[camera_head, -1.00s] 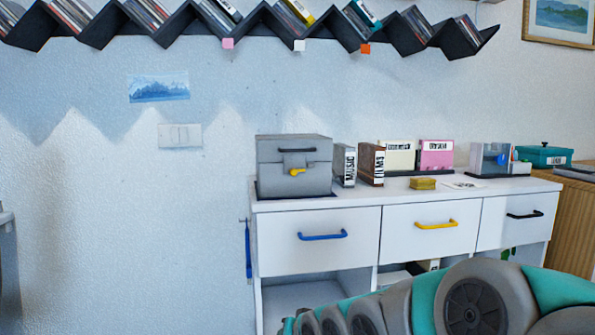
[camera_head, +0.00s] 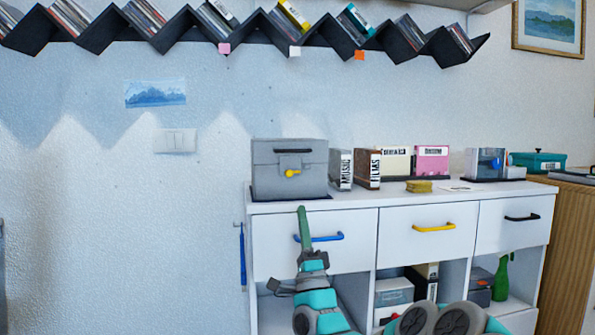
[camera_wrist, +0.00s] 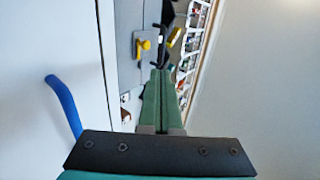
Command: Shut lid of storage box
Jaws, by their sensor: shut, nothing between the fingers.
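The storage box (camera_head: 290,182) is a grey box with a dark handle and a yellow latch knob (camera_head: 292,173). It stands at the left end of the white cabinet top. Its lid (camera_head: 290,150) looks lowered onto the body; I cannot tell whether a small gap is left. My gripper (camera_head: 301,209) has green fingers pressed together and empty. In the head view it points up in front of the top left drawer, below the box. In the wrist view the fingertips (camera_wrist: 160,73) show apart from the box (camera_wrist: 127,38).
The white cabinet (camera_head: 268,225) has a blue drawer handle (camera_head: 326,238) beside my gripper. Labelled file boxes (camera_head: 367,168) and a small yellow block (camera_head: 419,186) stand right of the storage box. A zigzag disc shelf (camera_head: 180,28) hangs above.

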